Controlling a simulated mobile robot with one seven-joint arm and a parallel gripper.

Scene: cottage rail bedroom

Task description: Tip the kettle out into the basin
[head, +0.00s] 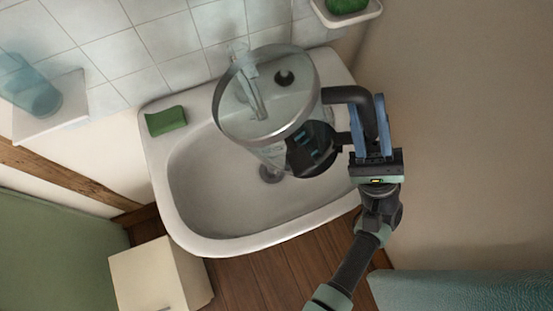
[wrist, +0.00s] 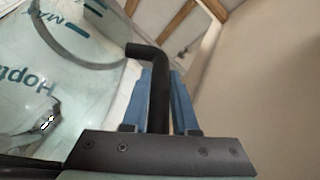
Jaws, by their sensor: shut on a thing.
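The kettle (head: 231,128) is clear glass with a metal rim, a dark base and a black handle (head: 352,95). It is held over the basin (head: 200,190), a white washbasin on the wall. My gripper (head: 372,138) has its blue fingers shut on the black handle, to the right of the kettle body. In the wrist view the handle (wrist: 160,95) runs between the blue fingers, and the kettle glass with printed lettering (wrist: 40,80) fills the left. The kettle looks tilted in the head view; I cannot tell how far. I cannot make out any water.
A tap (head: 256,95) stands at the basin's back, seen through the kettle. A green sponge or soap (head: 166,121) lies on the basin's left rim. A blue cup (head: 38,97) is on a shelf at left. A pale cabinet (head: 155,275) stands below left. The wall (head: 460,130) is at right.

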